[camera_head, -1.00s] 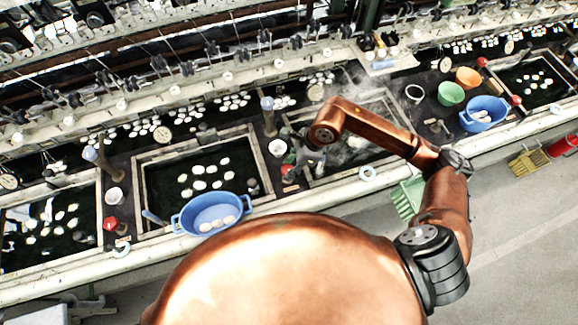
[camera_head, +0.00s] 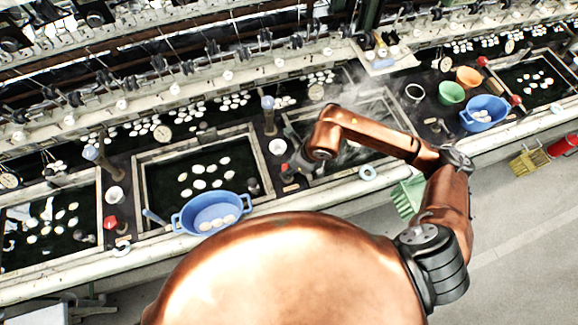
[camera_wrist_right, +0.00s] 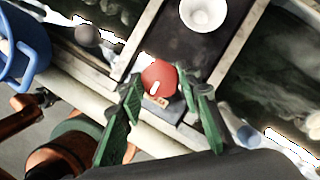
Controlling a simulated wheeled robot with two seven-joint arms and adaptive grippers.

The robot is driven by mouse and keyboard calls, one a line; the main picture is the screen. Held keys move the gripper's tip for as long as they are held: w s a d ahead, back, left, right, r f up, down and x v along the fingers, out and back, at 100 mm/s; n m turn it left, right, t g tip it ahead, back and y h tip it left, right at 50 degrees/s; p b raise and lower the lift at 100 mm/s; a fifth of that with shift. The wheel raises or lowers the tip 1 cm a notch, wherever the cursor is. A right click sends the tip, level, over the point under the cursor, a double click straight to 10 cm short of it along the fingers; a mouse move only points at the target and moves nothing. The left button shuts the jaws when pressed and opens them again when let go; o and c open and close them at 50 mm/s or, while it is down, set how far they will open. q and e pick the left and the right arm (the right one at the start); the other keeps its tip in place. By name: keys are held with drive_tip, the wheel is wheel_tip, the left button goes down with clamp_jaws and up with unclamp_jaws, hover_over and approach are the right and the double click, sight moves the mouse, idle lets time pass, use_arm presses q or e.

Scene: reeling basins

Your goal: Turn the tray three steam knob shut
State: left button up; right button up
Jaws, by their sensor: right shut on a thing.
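The red steam knob (camera_wrist_right: 159,77) shows in the right wrist view, round with a white mark on its face. It stands on the dark strip between two basins, with a small tan label (camera_wrist_right: 157,101) in front of it. My right gripper (camera_wrist_right: 161,86) has its green fingers on either side of the knob and is shut on it. In the head view my right gripper (camera_head: 297,163) is over the strip to the left of the steaming basin (camera_head: 318,178), and my wrist largely hides the knob there. My left gripper is not in view.
A white bowl (camera_wrist_right: 203,14) sits behind the knob. A blue tub (camera_head: 212,213) with white cocoons stands at the front to the left. Another red knob (camera_head: 110,223) is farther left. A white ring (camera_head: 367,173) lies on the front ledge.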

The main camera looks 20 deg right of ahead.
idle(0.3)
drive_tip(key=o, duration=1.2)
drive_tip(key=shift+c, duration=0.2)
drive_tip(key=v, duration=1.2)
